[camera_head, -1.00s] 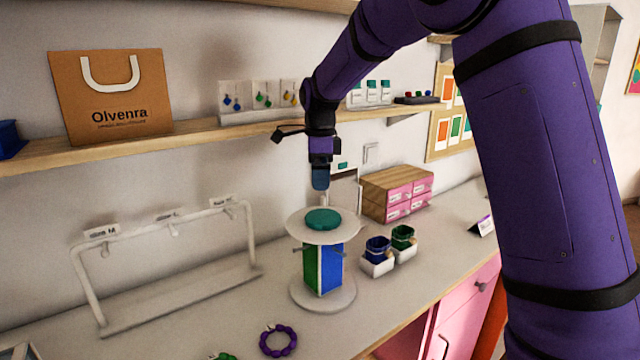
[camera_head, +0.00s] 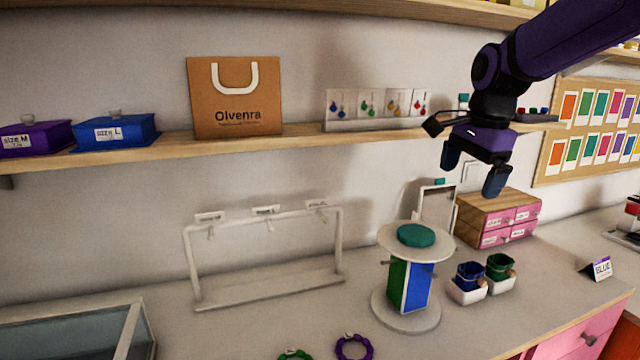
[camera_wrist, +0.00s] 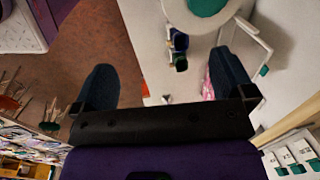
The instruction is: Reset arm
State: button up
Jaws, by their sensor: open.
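My gripper (camera_head: 484,166) hangs in the air at the upper right in the head view, in front of the shelf and above the counter. It is open and empty. In the wrist view its two dark fingers (camera_wrist: 165,85) stand wide apart with nothing between them. Below and to the left of it in the head view is a white round stand (camera_head: 405,315) with green and blue panels and a teal disc (camera_head: 416,235) on top. My gripper touches none of these.
A wooden shelf (camera_head: 360,137) carries a brown Olvenra bag (camera_head: 235,118), earring cards and two lidded boxes. On the counter are a white rack (camera_head: 265,280), a drawer box (camera_head: 490,207), two small cups (camera_head: 470,275) and two bead bracelets (camera_head: 353,347). Air around my gripper is free.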

jog(key=s+d+n+t, duration=0.1)
jog(key=s+n, duration=0.6)
jog(key=s, duration=0.5)
jog(key=s+d+f+n+t, duration=0.1)
jog(key=s+d+n+t, duration=0.1)
jog(key=s+n, duration=0.5)
jog(key=s, duration=0.6)
jog(key=shift+f+t+h, duration=0.2)
jog(key=shift+t+h, duration=0.1)
jog(key=shift+h, duration=0.1)
